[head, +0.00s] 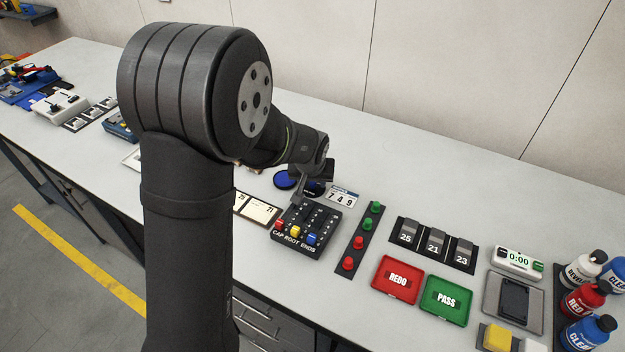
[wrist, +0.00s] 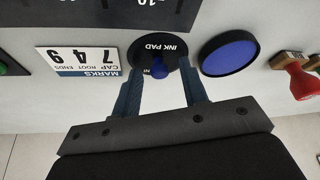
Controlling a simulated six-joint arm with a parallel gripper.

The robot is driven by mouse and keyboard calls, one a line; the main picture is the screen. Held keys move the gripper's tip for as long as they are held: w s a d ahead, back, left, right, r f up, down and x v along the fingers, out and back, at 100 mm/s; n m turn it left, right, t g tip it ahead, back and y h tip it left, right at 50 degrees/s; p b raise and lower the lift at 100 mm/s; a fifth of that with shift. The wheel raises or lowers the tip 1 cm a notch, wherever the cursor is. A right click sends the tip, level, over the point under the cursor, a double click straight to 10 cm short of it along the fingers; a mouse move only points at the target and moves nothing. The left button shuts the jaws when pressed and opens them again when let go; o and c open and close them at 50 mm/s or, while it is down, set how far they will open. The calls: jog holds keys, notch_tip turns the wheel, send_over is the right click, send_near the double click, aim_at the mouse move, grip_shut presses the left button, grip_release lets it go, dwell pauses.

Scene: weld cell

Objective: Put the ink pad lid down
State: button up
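The ink pad lid (wrist: 165,48) is a black disc marked "INK PAD" with a blue knob (wrist: 159,69). In the wrist view it appears to lie flat on the bench. My gripper (wrist: 162,73) is over it, its two fingers on either side of the knob with a gap to each side. It looks open and holds nothing. The round ink pad (wrist: 229,54), blue with a dark rim, is uncovered just right of the lid. In the head view the pad (head: 285,179) is left of my gripper (head: 313,188), which partly hides the lid.
The marks card (wrist: 80,60) lies close beside the lid. A black button panel (head: 307,228) stands in front of it in the head view. A red-handled stamp (wrist: 300,80) is right of the pad in the wrist view. Bare bench (head: 400,180) lies behind.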

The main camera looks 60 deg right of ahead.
aim_at(312, 184)
jog(key=v, duration=1.2)
jog(key=shift+r, duration=0.15)
jog(key=x, duration=1.2)
jog(key=shift+r, duration=1.55)
